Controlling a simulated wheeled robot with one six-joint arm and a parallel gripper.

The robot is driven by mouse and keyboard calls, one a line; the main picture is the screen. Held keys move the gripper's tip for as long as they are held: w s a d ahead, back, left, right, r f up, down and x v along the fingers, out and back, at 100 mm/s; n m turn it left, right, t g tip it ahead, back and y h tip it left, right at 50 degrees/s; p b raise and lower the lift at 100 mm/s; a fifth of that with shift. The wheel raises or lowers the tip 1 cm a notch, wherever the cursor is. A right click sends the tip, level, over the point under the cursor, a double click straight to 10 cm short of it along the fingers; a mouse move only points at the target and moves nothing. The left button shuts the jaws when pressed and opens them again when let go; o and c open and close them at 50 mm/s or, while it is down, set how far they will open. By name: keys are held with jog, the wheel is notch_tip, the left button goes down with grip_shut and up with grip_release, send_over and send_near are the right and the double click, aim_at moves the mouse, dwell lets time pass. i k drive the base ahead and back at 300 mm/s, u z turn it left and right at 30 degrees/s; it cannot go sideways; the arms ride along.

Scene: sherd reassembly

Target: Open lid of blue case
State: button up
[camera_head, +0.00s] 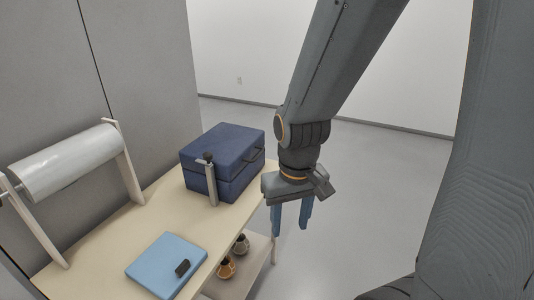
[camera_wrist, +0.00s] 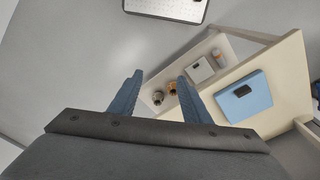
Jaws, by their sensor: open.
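The dark blue case (camera_head: 222,160) stands at the far right end of the wooden table, and its lid is shut. A dark handle (camera_head: 252,154) shows on its right side. A light metal post with a dark knob (camera_head: 211,184) stands upright at its front. My gripper (camera_head: 291,228) is open and empty, pointing down, to the right of the case and off the table's edge. In the wrist view the two blue fingers (camera_wrist: 158,96) are spread apart with nothing between them. The case is not in the wrist view.
A light blue pad (camera_head: 166,264) with a small black block (camera_head: 182,268) lies on the near part of the table (camera_head: 122,237). A roll on a wooden stand (camera_head: 68,162) stands at left. Small pots (camera_head: 226,267) sit on a lower shelf. Floor to the right is clear.

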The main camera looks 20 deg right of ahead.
aim_at(233, 147)
jog(key=k, duration=1.3)
jog(key=z, duration=0.8)
jog(key=i, duration=1.55)
jog(key=u, duration=0.65)
